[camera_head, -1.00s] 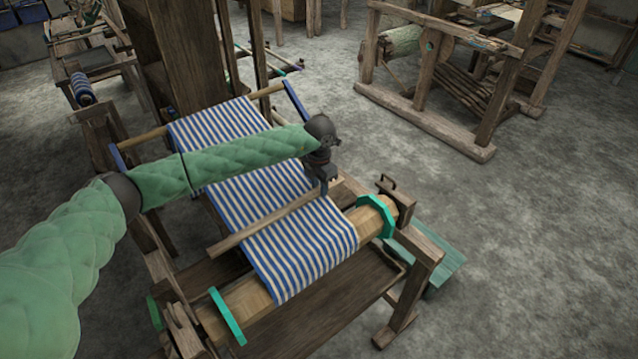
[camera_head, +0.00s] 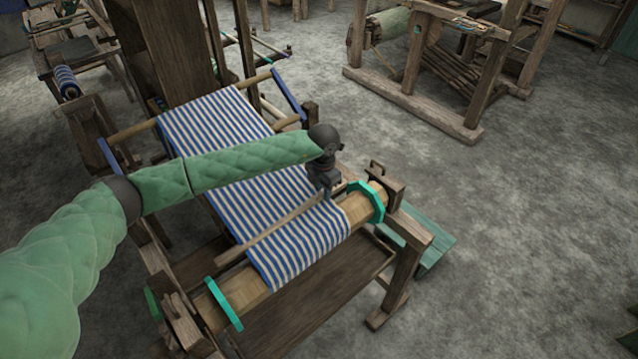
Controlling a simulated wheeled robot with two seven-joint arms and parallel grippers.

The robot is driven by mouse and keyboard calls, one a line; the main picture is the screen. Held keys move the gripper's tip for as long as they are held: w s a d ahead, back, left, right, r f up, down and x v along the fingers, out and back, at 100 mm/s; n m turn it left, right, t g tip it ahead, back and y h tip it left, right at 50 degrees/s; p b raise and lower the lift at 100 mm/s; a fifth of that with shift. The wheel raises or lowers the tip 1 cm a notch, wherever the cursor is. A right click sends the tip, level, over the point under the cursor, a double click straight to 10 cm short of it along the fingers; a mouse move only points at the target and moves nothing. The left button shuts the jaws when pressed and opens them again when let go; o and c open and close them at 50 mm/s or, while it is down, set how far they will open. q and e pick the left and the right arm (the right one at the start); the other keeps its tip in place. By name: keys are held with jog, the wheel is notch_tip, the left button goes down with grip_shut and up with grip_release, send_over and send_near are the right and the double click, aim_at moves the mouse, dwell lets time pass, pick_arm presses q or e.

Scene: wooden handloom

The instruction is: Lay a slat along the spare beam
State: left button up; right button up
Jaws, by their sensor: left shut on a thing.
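My left gripper (camera_head: 328,190) points down over the loom and is shut on the right end of a thin wooden slat (camera_head: 272,231). The slat runs slantwise across the blue and white striped cloth (camera_head: 225,125), its left end past the cloth's left edge. It lies just behind a pale wooden beam (camera_head: 248,290) with teal end discs, roughly parallel to it. I cannot tell whether the slat touches the cloth, nor whether this is the spare beam. The cloth hides the beam's middle. The fingertips are small and dark. My right gripper is not in view.
The wooden loom frame (camera_head: 408,262) holds the beam at both ends. A dark board (camera_head: 310,305) lies below in front, and a teal bench (camera_head: 432,243) stands at the right. Another loom (camera_head: 430,75) stands at the back. The floor at the right is clear.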

aim_at(337, 213)
pick_arm(q)
jog(key=shift+s+d+f, duration=0.4)
jog(key=shift+s+d, duration=0.35)
jog(key=shift+s, duration=0.05)
jog(key=shift+s+d, duration=0.15)
jog(key=shift+d, duration=0.05)
jog(key=shift+s+d+f+b, duration=0.3)
jog(key=shift+s+d, duration=0.45)
jog(key=shift+s+d+f, duration=0.1)
jog(key=shift+s+d, duration=0.4)
jog(key=shift+s, duration=0.05)
jog(key=shift+s+d+f, duration=0.1)
jog(key=shift+d, duration=0.05)
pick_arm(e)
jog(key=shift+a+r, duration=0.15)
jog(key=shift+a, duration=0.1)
